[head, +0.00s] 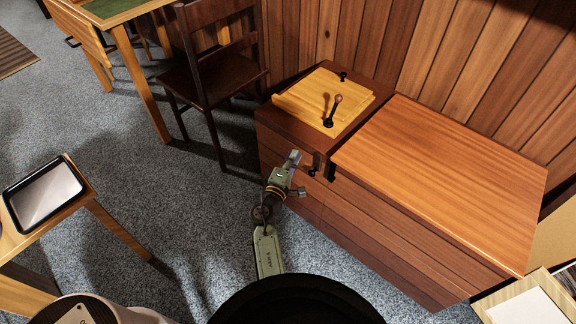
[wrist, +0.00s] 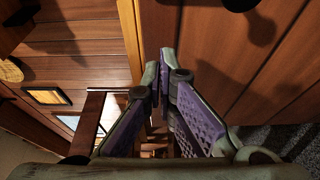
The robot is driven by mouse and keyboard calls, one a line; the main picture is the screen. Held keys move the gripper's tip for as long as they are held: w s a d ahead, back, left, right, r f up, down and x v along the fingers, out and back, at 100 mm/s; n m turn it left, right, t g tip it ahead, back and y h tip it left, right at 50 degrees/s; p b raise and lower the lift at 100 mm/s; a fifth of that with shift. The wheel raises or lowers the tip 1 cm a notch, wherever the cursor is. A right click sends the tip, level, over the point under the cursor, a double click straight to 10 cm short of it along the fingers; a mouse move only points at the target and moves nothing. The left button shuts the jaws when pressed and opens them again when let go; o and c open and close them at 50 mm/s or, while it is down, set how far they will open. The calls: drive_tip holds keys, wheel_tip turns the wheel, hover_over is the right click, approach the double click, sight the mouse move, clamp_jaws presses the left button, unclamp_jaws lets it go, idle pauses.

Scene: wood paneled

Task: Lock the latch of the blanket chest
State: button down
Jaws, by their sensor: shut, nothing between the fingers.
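The blanket chest (head: 440,180) stands against the paneled wall, with a flat orange-brown lid that looks closed and a plank front. A small dark latch-like piece (head: 317,161) with a black knob (head: 312,172) sits at the upper front, near the left end of the lid. My gripper (head: 294,157) is just left of it in the head view, apparently apart from it. In the wrist view, the purple-padded fingers (wrist: 164,76) are shut and empty beside a wooden panel. A black knob (wrist: 238,4) is cut off at the top edge. The latch's exact position is unclear.
A yellow board (head: 300,98) with a dark-handled lever (head: 333,110) lies on the chest's left section. A dark chair (head: 207,75) stands behind left. A small table with a tray (head: 45,195) is at left. Grey carpet (head: 190,230) is clear between.

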sight(315, 166)
drive_tip(key=shift+x, duration=0.95)
drive_tip(key=s+d, duration=0.1)
drive_tip(key=d+p, duration=0.1)
drive_tip(key=shift+s+d, duration=0.6)
drive_tip(key=shift+d, duration=0.05)
